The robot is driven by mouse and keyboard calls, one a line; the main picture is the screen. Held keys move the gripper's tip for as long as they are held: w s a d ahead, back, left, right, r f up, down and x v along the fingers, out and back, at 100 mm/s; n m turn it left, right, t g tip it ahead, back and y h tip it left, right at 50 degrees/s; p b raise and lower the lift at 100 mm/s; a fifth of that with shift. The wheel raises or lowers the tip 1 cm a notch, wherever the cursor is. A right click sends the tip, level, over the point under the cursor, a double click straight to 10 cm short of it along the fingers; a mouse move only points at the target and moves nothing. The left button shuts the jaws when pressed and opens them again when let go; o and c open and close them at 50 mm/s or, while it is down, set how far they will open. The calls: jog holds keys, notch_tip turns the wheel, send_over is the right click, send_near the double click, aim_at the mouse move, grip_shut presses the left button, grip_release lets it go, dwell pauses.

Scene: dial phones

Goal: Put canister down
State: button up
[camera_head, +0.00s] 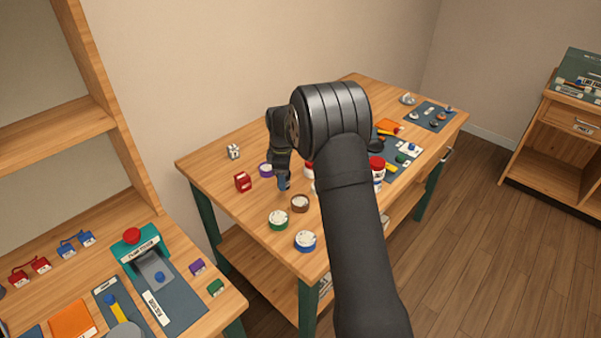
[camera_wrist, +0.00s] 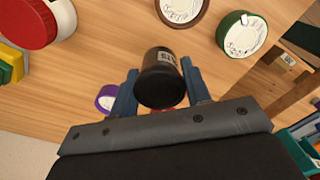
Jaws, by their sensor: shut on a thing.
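In the wrist view a black canister (camera_wrist: 161,75) with a pale label is held between the two blue fingers of my gripper (camera_wrist: 160,88). The fingers press on its left and right sides. In the head view my gripper (camera_head: 284,183) is over the wooden table (camera_head: 215,158), near its front left part, partly covered by my own arm. The canister cannot be made out clearly there. I cannot tell whether its base touches the table.
Around the gripper are a red box (camera_head: 243,182), a purple-rimmed round dial (camera_head: 266,170), a brown one (camera_head: 299,203), a green one (camera_head: 278,220) and a blue one (camera_head: 305,240). A red-lidded jar (camera_head: 377,165) stands to the right. Bare wood lies at the table's left.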

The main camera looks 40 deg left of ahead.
jog(key=f, duration=0.1)
jog(key=a+f, duration=0.1)
jog(key=f, duration=0.1)
jog(key=shift+s+a+f, duration=0.15)
jog(key=shift+s+f, duration=0.15)
jog(key=shift+f, duration=0.4)
jog(key=shift+f, duration=0.1)
jog(key=shift+f, duration=0.1)
jog(key=o, duration=1)
jog(key=shift+c, duration=0.2)
jog(key=r, duration=1.7)
jog(key=shift+d+r, duration=0.2)
jog(key=shift+c, duration=0.3)
